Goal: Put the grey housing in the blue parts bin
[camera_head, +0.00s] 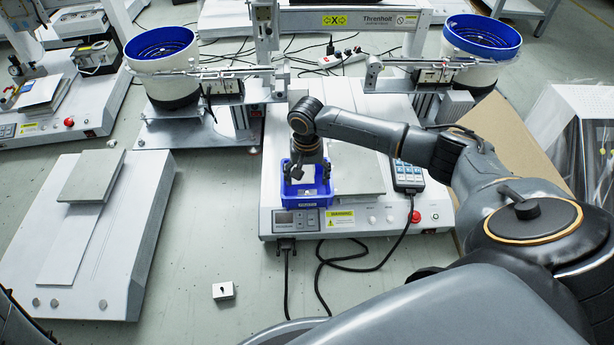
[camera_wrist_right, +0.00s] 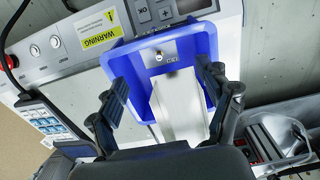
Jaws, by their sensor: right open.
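The blue parts bin (camera_head: 291,196) stands at the front left of the central machine's base, and it fills the middle of the right wrist view (camera_wrist_right: 204,42). A pale grey block, which looks like the housing (camera_wrist_right: 182,105), is in the bin, between my right fingers in that picture. My right gripper (camera_head: 307,176) points down into the bin. The arm and fingers partly hide the block in the head view. My left gripper is not in view.
A small white-grey block (camera_head: 223,291) with a dark spot lies in the open area at the front. A grey plate (camera_head: 357,170) and a keypad (camera_head: 407,176) are right of the bin. Dark cables (camera_head: 345,262) run below the machine. A pale slab (camera_head: 120,240) lies at left.

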